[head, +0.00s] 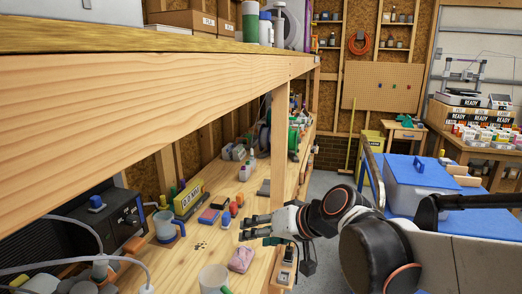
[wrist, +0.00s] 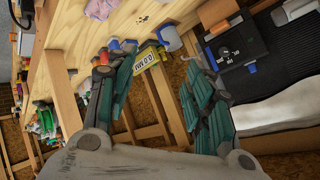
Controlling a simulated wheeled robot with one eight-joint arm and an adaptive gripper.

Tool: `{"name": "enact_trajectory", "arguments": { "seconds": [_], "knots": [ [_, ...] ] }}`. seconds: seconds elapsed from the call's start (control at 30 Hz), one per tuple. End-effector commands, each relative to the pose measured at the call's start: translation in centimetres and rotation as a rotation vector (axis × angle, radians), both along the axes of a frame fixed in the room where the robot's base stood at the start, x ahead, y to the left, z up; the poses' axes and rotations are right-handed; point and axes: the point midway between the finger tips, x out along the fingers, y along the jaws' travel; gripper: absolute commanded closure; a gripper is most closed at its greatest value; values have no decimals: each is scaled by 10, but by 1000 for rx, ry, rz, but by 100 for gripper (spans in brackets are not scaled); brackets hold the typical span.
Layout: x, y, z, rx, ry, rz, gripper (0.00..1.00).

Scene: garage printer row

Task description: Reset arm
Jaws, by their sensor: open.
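My arm, with white and black links, reaches in from the right in the head view. My gripper (head: 252,227) is over the front edge of the lower wooden shelf (head: 222,205), with its fingers pointing left. In the wrist view my gripper (wrist: 160,75) shows two green-padded fingers spread wide apart. Nothing is held between them. A pink cloth-like item (head: 241,258) lies on the shelf just below the fingers in the head view.
A thick wooden beam (head: 150,95) of the upper shelf runs above. A post (head: 279,150) stands behind the gripper. A blue-lidded bin (head: 420,170) stands at right.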

Motion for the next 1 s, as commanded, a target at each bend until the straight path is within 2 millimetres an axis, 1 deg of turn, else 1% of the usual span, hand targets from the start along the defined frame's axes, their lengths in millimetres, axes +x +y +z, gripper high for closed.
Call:
{"name": "enact_trajectory", "arguments": {
  "seconds": [0.03, 0.17, 0.4, 0.5, 0.6, 0.7, 0.8, 1.0],
  "knots": [
    [-14, -15, -3, -39, 5, -20, 52],
    [-45, -53, -11, -143, 22, -79, 52],
    [-106, -124, -32, -335, 49, -195, 52],
    [-129, -151, -42, -410, 58, -242, 52],
    [-149, -173, -50, -473, 65, -283, 52],
    [-163, -189, -56, -519, 70, -314, 52],
    [-171, -198, -59, -546, 72, -331, 52],
    [-174, -203, -60, -559, 73, -342, 52]
  ]
}}
